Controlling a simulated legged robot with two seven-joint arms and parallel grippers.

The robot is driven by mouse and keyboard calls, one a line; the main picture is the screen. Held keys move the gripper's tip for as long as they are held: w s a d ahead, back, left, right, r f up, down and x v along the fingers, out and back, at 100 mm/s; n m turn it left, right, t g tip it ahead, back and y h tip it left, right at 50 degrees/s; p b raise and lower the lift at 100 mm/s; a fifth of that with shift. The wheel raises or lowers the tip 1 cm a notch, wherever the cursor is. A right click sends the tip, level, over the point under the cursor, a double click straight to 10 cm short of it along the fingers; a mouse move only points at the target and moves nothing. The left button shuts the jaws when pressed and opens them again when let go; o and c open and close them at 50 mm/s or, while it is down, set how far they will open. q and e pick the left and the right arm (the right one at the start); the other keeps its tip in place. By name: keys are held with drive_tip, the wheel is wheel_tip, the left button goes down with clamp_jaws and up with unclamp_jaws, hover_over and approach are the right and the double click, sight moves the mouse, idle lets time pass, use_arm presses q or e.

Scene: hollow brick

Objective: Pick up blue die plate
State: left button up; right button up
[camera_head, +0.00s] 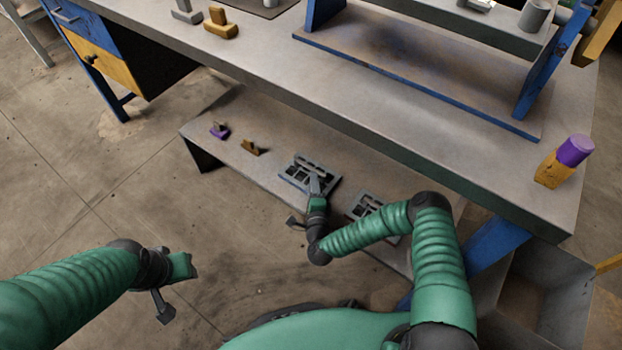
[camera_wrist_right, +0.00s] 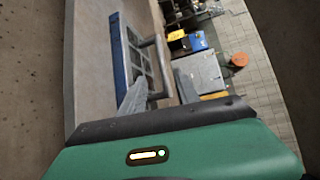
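A grey-blue die plate (camera_head: 297,178) with rectangular openings and a raised handle lies on the low shelf below the workbench. In the right wrist view a plate with a blue edge (camera_wrist_right: 117,62) and a grey handle bar shows ahead of the gripper. My right gripper (camera_head: 316,184) is at the near side of this plate, its grey fingers overlapping it. In the right wrist view a pointed grey finger (camera_wrist_right: 134,97) is close to the handle; I cannot tell whether it touches or grips. My left gripper (camera_head: 190,265) is over the floor at left, its fingers not clear.
A second grey plate (camera_head: 362,204) lies right of the first, partly behind my right arm. A purple piece (camera_head: 219,132) and a brown piece (camera_head: 250,147) are on the shelf's left. The workbench (camera_head: 400,150) overhangs behind. A grey bin (camera_head: 545,300) stands at right.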

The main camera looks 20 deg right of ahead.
drive_tip(key=b+x, duration=0.2)
drive_tip(key=x, duration=0.1)
drive_tip(key=b+x, duration=0.1)
drive_tip(key=shift+w+a, duration=0.2)
drive_tip(key=shift+a, duration=0.05)
drive_tip(key=shift+w+r, duration=0.1)
drive_tip(key=shift+w, duration=0.2)
drive_tip(key=shift+d+r, duration=0.1)
drive_tip(key=shift+c, duration=0.9)
clamp_jaws()
drive_tip(key=shift+s, duration=0.15)
